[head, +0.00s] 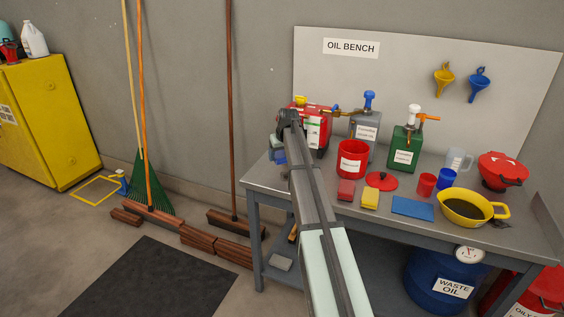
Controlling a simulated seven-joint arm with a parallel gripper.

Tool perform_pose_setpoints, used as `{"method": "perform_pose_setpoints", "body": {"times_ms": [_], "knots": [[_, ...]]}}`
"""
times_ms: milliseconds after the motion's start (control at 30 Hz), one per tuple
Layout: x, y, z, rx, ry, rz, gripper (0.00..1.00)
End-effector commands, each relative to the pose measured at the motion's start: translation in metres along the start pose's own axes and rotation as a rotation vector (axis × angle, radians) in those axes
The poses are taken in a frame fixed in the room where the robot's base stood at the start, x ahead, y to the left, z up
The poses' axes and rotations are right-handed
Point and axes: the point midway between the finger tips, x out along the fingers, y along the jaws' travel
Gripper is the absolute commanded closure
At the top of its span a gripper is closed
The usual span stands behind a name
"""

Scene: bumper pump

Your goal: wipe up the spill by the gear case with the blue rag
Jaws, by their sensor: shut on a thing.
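My arm reaches over the left end of the bench, and my gripper (277,149) hangs down there, partly hidden by my own wrist. It is shut on a small blue thing (280,157) that looks like the blue rag; little of it shows. Pump containers stand behind: a red one (324,129), a grey one (360,138) with a blue pump head, and a green one (402,158) with a white pump head. Their small labels are unreadable, so I cannot tell which is the gear case. I see no clear spill; my arm covers part of the bench top.
Brooms lean on the wall at left.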

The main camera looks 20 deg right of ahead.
Motion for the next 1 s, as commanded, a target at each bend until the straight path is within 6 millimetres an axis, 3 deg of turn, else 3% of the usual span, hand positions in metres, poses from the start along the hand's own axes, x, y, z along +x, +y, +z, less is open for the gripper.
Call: {"method": "perform_pose_setpoints", "body": {"times_ms": [267,933,1000], "knots": [[0.014,-0.001,0.006,0.0,0.0,0.0,0.59],[0.076,-0.001,0.032,0.001,-0.002,-0.001,0.59],[0.069,0.005,0.036,0.002,0.0,0.0,0.59]]}}
